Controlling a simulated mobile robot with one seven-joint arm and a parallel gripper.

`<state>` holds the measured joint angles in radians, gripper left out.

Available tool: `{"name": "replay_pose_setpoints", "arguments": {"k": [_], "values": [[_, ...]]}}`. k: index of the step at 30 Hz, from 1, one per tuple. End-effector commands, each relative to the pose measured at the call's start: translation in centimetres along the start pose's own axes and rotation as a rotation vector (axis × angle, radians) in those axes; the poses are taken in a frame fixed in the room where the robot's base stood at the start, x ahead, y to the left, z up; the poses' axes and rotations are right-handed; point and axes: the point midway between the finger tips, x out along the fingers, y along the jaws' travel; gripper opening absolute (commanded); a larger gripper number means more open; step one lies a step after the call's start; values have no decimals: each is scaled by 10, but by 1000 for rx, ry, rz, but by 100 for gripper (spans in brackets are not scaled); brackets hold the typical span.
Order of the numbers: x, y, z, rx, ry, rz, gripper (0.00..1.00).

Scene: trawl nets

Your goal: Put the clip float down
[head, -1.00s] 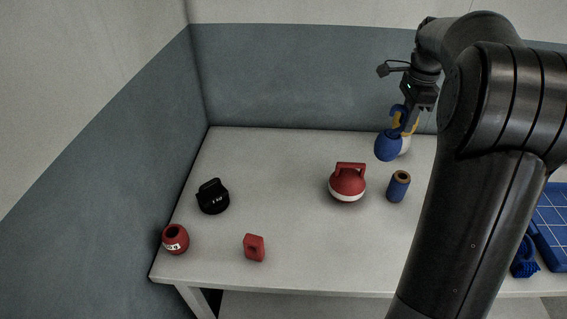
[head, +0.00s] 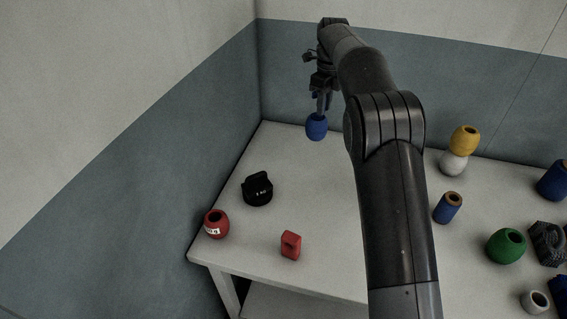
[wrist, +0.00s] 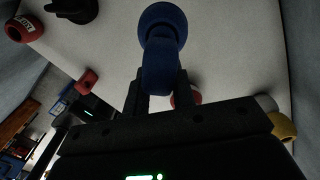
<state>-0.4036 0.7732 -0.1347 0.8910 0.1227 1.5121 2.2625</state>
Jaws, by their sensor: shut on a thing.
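The clip float is a blue round body with a loop-shaped clip on top. In the head view the clip float (head: 316,128) hangs from my gripper (head: 322,102) at the far left corner of the table (head: 315,185). My gripper is shut on its clip, with the round body below the fingers. In the wrist view the float (wrist: 162,22) lies beyond the fingertips, its clip between the two fingers (wrist: 160,85). I cannot tell whether its underside touches the table.
A black weight (head: 257,190), a red jar-like float (head: 216,224) and a red block (head: 291,245) stand at the left. A blue cylinder (head: 447,208), a yellow float on a white one (head: 464,140) and a green float (head: 506,246) are right of my arm. The back-left tabletop is clear.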

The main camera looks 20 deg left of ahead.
Motion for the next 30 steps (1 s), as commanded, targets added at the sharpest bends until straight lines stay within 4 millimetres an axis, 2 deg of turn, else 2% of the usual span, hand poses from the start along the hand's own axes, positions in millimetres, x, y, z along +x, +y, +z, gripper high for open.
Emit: {"name": "replay_pose_setpoints", "arguments": {"k": [7,11,24,30], "values": [[34,-3,-3,2,2,1,0],[46,-1,6,0,1,1,0],[102,25,92,-1,1,0,0],[112,29,107,1,0,-1,0]]}}
